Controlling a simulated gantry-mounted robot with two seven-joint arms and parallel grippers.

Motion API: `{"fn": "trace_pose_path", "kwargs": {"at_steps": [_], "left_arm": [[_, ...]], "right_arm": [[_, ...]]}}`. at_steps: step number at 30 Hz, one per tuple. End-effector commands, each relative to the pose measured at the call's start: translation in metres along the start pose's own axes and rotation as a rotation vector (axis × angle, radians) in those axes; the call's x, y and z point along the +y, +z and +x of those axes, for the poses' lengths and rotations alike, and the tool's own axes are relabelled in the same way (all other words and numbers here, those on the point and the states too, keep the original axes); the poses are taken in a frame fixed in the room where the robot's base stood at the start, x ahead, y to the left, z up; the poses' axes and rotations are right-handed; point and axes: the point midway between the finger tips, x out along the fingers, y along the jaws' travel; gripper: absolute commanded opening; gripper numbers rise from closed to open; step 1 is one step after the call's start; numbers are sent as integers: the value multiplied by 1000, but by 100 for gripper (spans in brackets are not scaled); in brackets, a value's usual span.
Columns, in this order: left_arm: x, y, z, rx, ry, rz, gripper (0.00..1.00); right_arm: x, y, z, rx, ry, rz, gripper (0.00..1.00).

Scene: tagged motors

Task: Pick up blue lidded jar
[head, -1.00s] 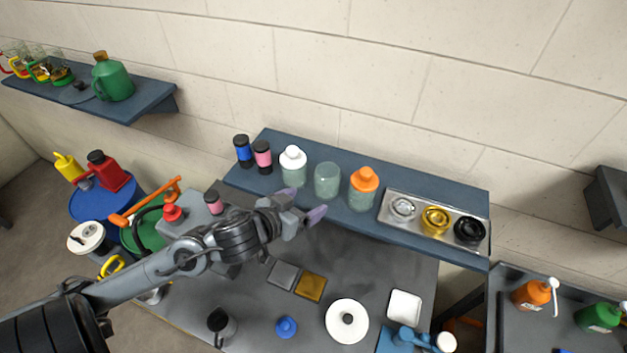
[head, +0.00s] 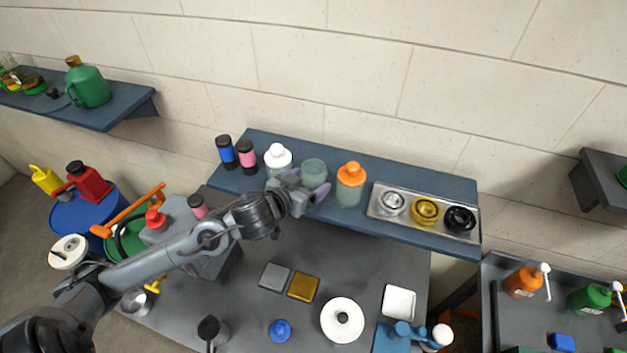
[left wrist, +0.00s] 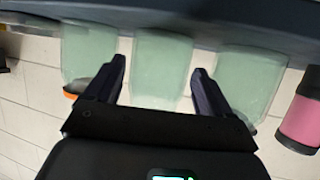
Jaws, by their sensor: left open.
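No jar wearing a blue lid shows. An open-looking pale green glass jar (head: 314,170) stands on the wall shelf, between a white-lidded jar (head: 278,157) and an orange-lidded jar (head: 351,182). A blue knobbed piece like a lid (head: 280,330) lies on the table below. My left gripper (head: 305,187) is open and empty at the front of the middle jar, hiding its lower part. In the left wrist view, turned upside down, the middle jar (left wrist: 163,65) shows between the fingertips. I cannot tell whether they reach around it. My right gripper is not in view.
The shelf (head: 420,178) also holds blue and pink black-capped cylinders (head: 246,157) at left and a metal tray (head: 375,208) with rings at right. Neighbouring jars stand close on both sides. The table (head: 250,300) below carries tiles, a white disc and tools.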

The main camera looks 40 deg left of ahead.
Motion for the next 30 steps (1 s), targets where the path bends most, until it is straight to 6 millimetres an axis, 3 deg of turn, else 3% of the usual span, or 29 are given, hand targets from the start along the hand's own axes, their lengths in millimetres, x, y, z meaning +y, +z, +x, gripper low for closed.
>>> {"fn": "trace_pose_path", "kwargs": {"at_steps": [6,16,25,30], "left_arm": [[0,0,25,2,-1,-1,82],[0,1,30,1,0,-1,82],[0,1,29,1,0,-1,37],[0,0,29,3,0,-1,34]], "right_arm": [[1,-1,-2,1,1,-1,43],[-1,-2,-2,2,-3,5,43],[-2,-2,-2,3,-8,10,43],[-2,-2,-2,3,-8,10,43]]}}
